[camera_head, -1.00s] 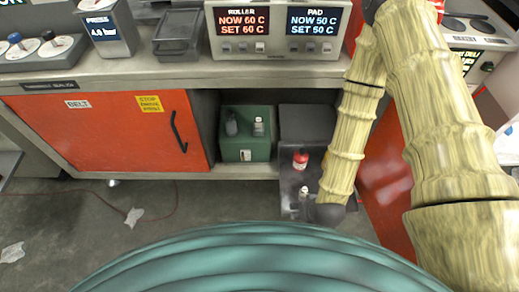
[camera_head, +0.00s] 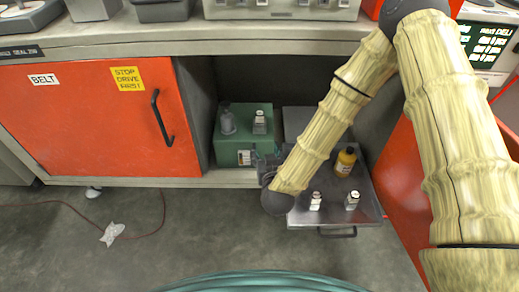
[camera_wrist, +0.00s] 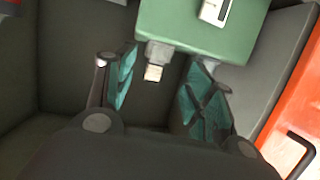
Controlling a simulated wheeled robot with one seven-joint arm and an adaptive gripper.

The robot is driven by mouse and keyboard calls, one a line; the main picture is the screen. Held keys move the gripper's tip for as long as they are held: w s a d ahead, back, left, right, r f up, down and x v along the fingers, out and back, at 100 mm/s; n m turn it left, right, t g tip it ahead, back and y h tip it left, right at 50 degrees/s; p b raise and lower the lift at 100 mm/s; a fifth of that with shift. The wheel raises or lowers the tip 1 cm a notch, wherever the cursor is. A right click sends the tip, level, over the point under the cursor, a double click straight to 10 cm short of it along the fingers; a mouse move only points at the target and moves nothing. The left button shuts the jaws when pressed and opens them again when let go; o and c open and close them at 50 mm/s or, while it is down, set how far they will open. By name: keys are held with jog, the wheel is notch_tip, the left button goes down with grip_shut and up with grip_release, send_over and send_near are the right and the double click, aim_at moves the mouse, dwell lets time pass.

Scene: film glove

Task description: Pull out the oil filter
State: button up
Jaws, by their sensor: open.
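A green box (camera_head: 236,152) stands in the cabinet's open bay. On its top stand a grey canister (camera_head: 227,122) and a smaller grey piece with a white label (camera_head: 259,123); I cannot tell for sure which is the oil filter. My gripper (camera_head: 268,164) is just in front of the box's right side. In the wrist view the green box (camera_wrist: 185,25) fills the top. My gripper (camera_wrist: 162,62) is open there, its teal-padded fingers apart. A grey piece with a pale square end (camera_wrist: 153,72) shows between them, and no grip on it is visible.
An orange door (camera_head: 95,125) with a dark handle (camera_head: 162,117) is left of the bay. A metal tray (camera_head: 334,219) at right holds a yellow bottle (camera_head: 345,162) and two small labelled bottles (camera_head: 315,200). A red cord (camera_head: 150,232) lies on the floor.

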aim_at(260, 118)
jog(key=w+t+b, duration=0.1)
jog(key=w+b, duration=0.2)
jog(key=w, duration=0.1)
jog(key=w+a+r+t+h+b, duration=0.1)
jog(key=w+b, duration=0.3)
jog(key=w, duration=0.1)
jog(key=w+a+r+m+t+b, duration=0.1)
jog(key=w+b, duration=0.2)
jog(key=w, duration=0.2)
jog(key=shift+w+r+t+h+b, duration=0.1)
jog(key=shift+r+t+h+b, duration=0.05)
jog(key=shift+t+h+b, duration=0.2)
jog(key=shift+w+r, duration=0.1)
jog(key=shift+w, duration=0.6)
jog(key=c, duration=1.2)
